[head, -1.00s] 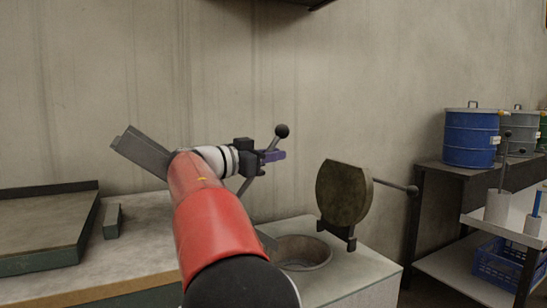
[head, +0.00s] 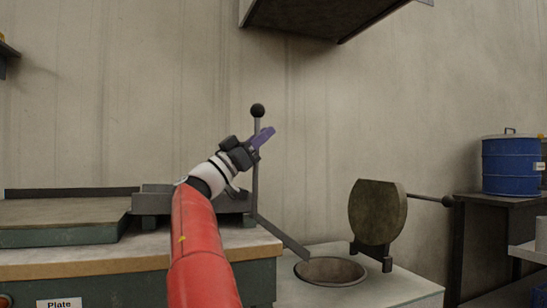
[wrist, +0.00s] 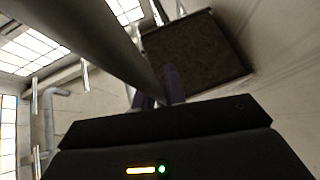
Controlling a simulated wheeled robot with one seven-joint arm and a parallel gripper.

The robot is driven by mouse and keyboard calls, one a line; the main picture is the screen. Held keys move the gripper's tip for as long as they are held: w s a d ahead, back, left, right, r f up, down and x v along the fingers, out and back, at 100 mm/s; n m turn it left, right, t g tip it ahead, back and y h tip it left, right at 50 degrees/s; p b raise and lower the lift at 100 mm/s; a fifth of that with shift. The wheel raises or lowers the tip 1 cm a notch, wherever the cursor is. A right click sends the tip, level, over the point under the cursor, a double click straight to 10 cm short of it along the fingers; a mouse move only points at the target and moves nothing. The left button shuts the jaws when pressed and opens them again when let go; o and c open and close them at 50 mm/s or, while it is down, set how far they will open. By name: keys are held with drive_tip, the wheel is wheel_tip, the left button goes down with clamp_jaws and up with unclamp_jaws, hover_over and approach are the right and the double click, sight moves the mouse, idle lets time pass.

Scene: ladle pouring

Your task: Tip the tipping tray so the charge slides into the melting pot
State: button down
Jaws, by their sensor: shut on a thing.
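The tipping tray (head: 190,199) is a grey metal trough on the bench beside my arm and looks about level. Its upright lever (head: 256,180) has a black ball on top. My gripper (head: 262,138), with purple fingers, is shut on the lever just below the ball. In the wrist view a grey rod, apparently the lever, runs to the purple fingers (wrist: 172,85). A sloping chute (head: 283,238) leads down to the melting pot (head: 330,271), a round opening at the right. No charge can be made out; my arm hides part of the tray.
The pot's round lid (head: 378,212) stands raised behind the opening, with a handle reaching right. A dark hood (head: 320,18) hangs overhead. A flat plate (head: 65,225) lies on the left bench. A blue drum (head: 511,166) stands far right.

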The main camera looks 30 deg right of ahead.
drive_tip(key=shift+w+a+h+b, duration=0.1)
drive_tip(key=shift+a+h+b, duration=0.2)
drive_tip(key=shift+a+b, duration=0.1)
drive_tip(key=c, duration=1.5)
unclamp_jaws()
drive_tip(key=shift+a, duration=0.1)
drive_tip(key=shift+o, duration=0.2)
drive_tip(key=a+f+b, duration=0.1)
drive_tip(key=a, duration=1.3)
drive_tip(key=shift+w+a+f, duration=0.2)
drive_tip(key=shift+w+f, duration=0.1)
drive_tip(key=shift+f, duration=0.1)
drive_tip(key=shift+s, duration=0.1)
